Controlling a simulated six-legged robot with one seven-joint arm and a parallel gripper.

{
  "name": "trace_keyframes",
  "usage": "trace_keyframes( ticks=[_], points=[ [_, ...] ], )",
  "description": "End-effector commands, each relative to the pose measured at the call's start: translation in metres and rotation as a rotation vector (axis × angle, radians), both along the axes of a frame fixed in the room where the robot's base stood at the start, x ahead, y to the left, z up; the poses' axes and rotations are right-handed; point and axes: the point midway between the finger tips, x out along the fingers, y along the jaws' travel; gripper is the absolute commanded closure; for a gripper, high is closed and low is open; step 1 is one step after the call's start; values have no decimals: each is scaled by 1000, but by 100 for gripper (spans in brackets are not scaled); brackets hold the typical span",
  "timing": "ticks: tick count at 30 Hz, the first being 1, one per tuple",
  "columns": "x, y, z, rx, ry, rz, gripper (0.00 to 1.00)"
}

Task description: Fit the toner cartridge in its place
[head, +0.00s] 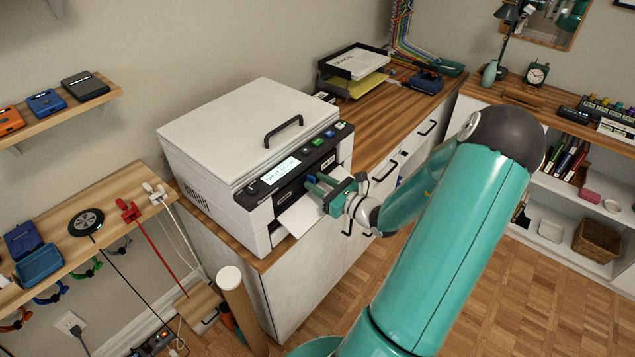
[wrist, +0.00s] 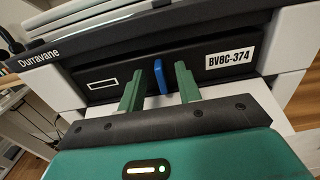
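The white printer (head: 225,130) stands on a wooden-topped cabinet in the head view. Its dark front slot area (wrist: 222,66) fills the middle of the wrist view, with a "BVBC-374" label and an outlined white mark. A blue tab (wrist: 160,78) sticks out from this dark front. My gripper (head: 322,186) is at the printer's front, above the paper tray. In the wrist view my gripper (wrist: 160,90) has its two green fingers apart, one on each side of the blue tab, with gaps visible. I cannot tell whether the dark front belongs to a toner cartridge.
White paper (head: 300,214) sticks out below my gripper. The printer lid has a black handle (head: 283,130). A paper tray rack (head: 354,70) stands behind on the counter. Wall shelves at left hold several devices and cables. A cardboard tube (head: 240,305) stands by the cabinet.

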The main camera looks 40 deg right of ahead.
Motion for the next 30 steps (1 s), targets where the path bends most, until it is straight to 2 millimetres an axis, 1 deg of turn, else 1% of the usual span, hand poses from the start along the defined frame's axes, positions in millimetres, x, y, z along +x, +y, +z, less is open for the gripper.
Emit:
trace_keyframes(
  ticks=[5, 9, 15, 18, 21, 23, 30],
  points=[
    [-29, -3, 0, -1, 1, -3, 66],
    [-61, -6, 0, -1, 1, -4, 66],
    [-103, -9, 1, 0, 0, -3, 66],
    [-118, -11, 1, -1, -1, -2, 66],
    [-127, -11, 1, 0, -2, -2, 66],
    [-130, -11, 1, 0, -3, 0, 66],
    [-132, -11, 1, 0, -2, 1, 66]
  ],
)
